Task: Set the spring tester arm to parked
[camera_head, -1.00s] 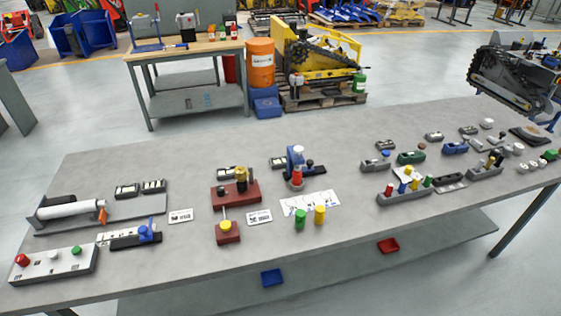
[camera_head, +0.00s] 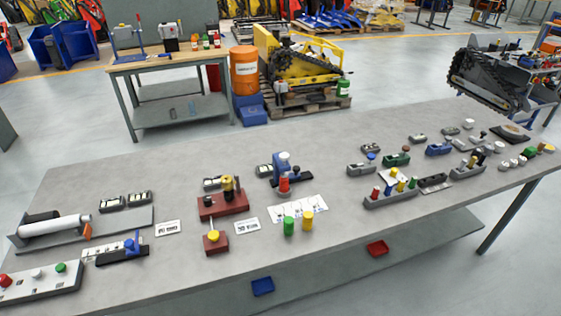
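Several small devices stand on the long grey table (camera_head: 330,235); no readable label shows which is the spring tester. A blue upright device with a red cylinder (camera_head: 283,180) stands at the middle, on a dark base. A dark slide with a blue handle (camera_head: 131,245) lies at the left. Arm positions are too small to tell. Neither of my grippers is in view.
A white cylinder on a grey tray (camera_head: 55,226) and a button panel (camera_head: 38,281) occupy the left end. Green and yellow cylinders (camera_head: 307,222) stand near the front edge. Several small fixtures crowd the right end. A wooden workbench (camera_head: 165,58) and orange drum (camera_head: 244,68) stand behind.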

